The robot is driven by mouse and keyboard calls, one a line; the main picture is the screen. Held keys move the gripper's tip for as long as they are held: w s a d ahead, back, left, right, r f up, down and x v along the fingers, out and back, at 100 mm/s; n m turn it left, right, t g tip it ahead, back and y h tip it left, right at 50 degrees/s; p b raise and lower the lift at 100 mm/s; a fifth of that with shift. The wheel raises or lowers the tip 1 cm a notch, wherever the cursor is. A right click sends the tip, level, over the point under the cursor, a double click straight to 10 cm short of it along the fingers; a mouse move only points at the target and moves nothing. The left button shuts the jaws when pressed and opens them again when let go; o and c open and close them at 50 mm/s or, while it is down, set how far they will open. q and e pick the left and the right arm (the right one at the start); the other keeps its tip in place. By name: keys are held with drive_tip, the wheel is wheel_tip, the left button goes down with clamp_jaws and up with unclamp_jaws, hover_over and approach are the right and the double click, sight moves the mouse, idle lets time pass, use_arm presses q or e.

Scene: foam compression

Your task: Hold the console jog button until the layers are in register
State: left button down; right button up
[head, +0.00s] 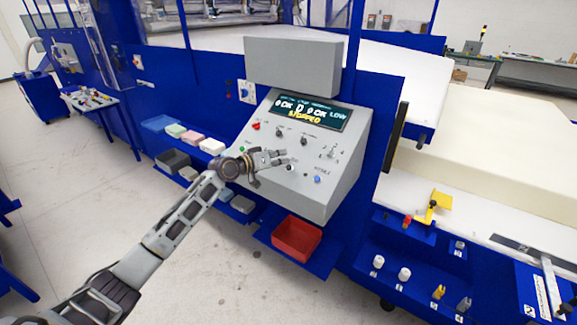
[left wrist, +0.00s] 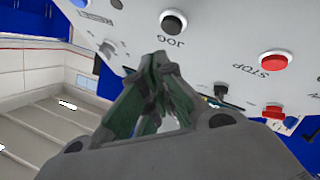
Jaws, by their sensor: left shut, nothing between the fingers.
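The grey console (head: 318,195) has a sloped panel with several buttons and a lit display (head: 308,111), which shows "LOW" and "STOPPED". The jog button (left wrist: 173,22) is a black round cap in a pale ring, with "JOG" printed beside it. My left gripper (head: 284,157) is at the middle of the panel, shut and empty. In the left wrist view its fingertips (left wrist: 161,62) are close to the JOG label and appear apart from the button. Any contact with the panel cannot be told. My right gripper is not in view.
A red stop button (left wrist: 277,61) lies right of the jog button in the left wrist view. A red bin (head: 297,240) sits below the console. Foam samples (head: 190,136) lie in trays to its left. A large cream foam block (head: 490,130) lies at right.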

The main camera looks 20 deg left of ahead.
use_arm(q)
drive_tip(key=shift+s+a+r+p, duration=0.15)
drive_tip(key=shift+s+r+p, duration=0.3)
drive_tip(key=shift+r+p, duration=0.25)
drive_tip(key=shift+s+a+r+p, duration=0.15)
drive_tip(key=shift+s+r+p, duration=0.3)
drive_tip(key=shift+r, duration=0.35)
